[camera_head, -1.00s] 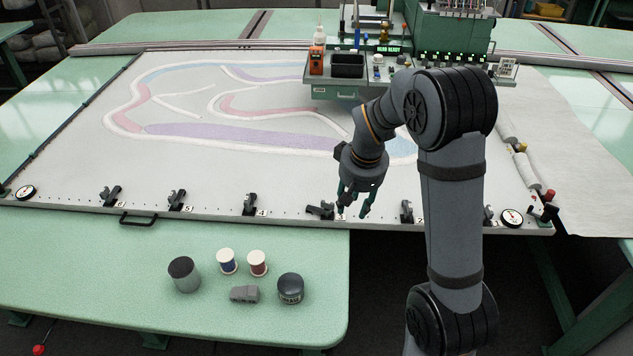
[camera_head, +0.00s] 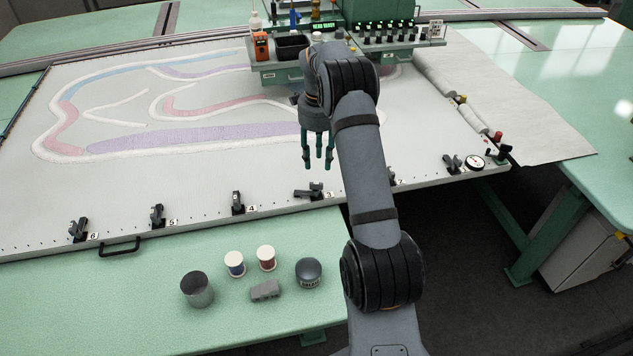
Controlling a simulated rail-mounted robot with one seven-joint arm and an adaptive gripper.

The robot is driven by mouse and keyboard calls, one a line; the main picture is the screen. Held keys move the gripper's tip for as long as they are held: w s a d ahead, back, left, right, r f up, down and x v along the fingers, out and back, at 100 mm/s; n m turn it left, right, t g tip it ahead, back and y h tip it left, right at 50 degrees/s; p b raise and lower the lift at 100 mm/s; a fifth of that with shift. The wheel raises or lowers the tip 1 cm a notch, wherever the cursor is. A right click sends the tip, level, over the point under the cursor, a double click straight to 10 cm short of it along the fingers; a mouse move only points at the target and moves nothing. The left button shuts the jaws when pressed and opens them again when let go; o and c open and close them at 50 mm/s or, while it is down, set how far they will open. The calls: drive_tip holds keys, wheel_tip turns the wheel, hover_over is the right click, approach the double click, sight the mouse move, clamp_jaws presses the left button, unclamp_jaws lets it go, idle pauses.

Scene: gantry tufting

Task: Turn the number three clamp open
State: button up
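The number three clamp (camera_head: 310,191) is a small black clamp on the near edge of the white frame board (camera_head: 200,180), beside a "3" label. Its lever lies sideways, pointing left, while the levers of the number four clamp (camera_head: 238,203) and number five clamp (camera_head: 157,215) stand more upright. My gripper (camera_head: 318,160) hangs fingers down above the board, a little beyond the number three clamp in the picture and apart from it. Its green fingers are spread, with nothing between them. The number two clamp is mostly hidden behind my arm.
The number six clamp (camera_head: 78,229) and a black handle (camera_head: 120,247) are further left on the edge. A grey cup (camera_head: 197,290), two thread spools (camera_head: 235,264), a grey block (camera_head: 265,290) and a dark round tin (camera_head: 308,272) stand on the near green table. A control console (camera_head: 350,50) stands behind.

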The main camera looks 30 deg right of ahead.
sight(317, 184)
wheel_tip(317, 184, down, 10)
drive_tip(key=shift+r+p, duration=0.1)
drive_tip(key=shift+p, duration=1.1)
drive_tip(key=shift+c, duration=1.4)
clamp_jaws()
